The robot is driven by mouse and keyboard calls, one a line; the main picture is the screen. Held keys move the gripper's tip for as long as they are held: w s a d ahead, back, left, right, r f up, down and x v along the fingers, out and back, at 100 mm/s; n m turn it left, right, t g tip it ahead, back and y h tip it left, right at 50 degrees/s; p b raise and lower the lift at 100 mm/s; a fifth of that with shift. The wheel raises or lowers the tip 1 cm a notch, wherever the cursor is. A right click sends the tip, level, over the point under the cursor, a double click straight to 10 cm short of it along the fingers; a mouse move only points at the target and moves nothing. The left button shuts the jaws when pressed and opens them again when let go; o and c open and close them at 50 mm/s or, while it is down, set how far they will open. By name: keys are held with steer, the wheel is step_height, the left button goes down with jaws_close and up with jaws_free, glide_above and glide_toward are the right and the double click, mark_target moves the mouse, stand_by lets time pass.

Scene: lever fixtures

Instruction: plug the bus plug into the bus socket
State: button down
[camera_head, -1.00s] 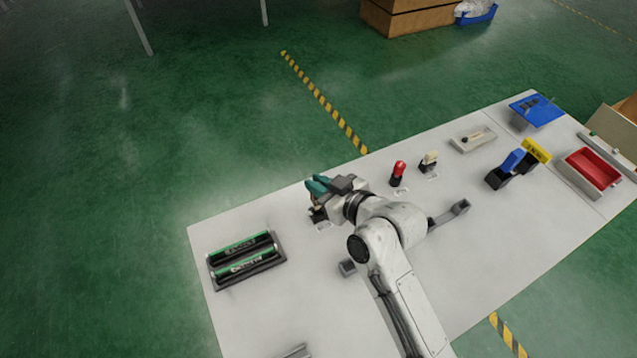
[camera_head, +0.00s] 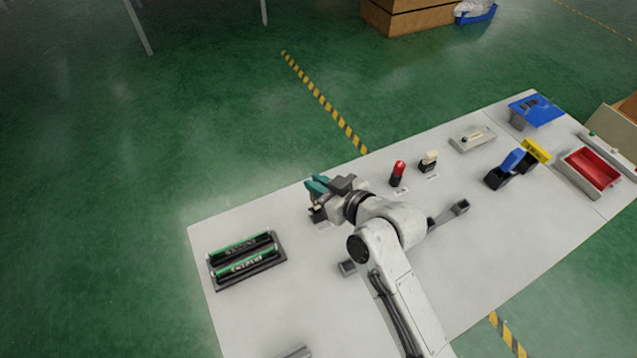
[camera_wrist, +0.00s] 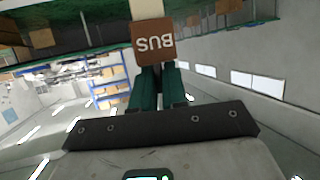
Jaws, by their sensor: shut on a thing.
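The bus plug (camera_wrist: 154,42) is a brown block with upside-down white "BUS" lettering in the wrist view. A cream piece (camera_wrist: 146,9) shows just beyond it. My gripper (camera_wrist: 158,78) has teal fingers shut on the plug. In the head view my gripper (camera_head: 317,185) is over the table's far edge, left of the red lever, and the plug cannot be made out there. A small dark fixture (camera_head: 317,214) stands on the table just below the fingers. I cannot tell whether it is the bus socket, and whether plug and socket touch does not show.
A tray of green-black cylinders (camera_head: 246,260) lies at left. A red-topped lever (camera_head: 398,172) and a cream fixture (camera_head: 429,160) stand right of my gripper. A blue-topped fixture (camera_head: 536,109) and a red bin (camera_head: 592,168) are at far right. The table's front left is mostly clear.

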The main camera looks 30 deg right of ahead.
steer(key=shift+f+b, duration=1.65)
steer(key=shift+f, duration=0.5)
steer(key=c, duration=1.1)
jaws_free()
steer(key=b+v, duration=0.1)
steer(key=v, duration=0.9)
steer(key=shift+s+d+r, duration=0.1)
steer(key=shift+s+r, duration=0.1)
steer(key=shift+s, duration=0.15)
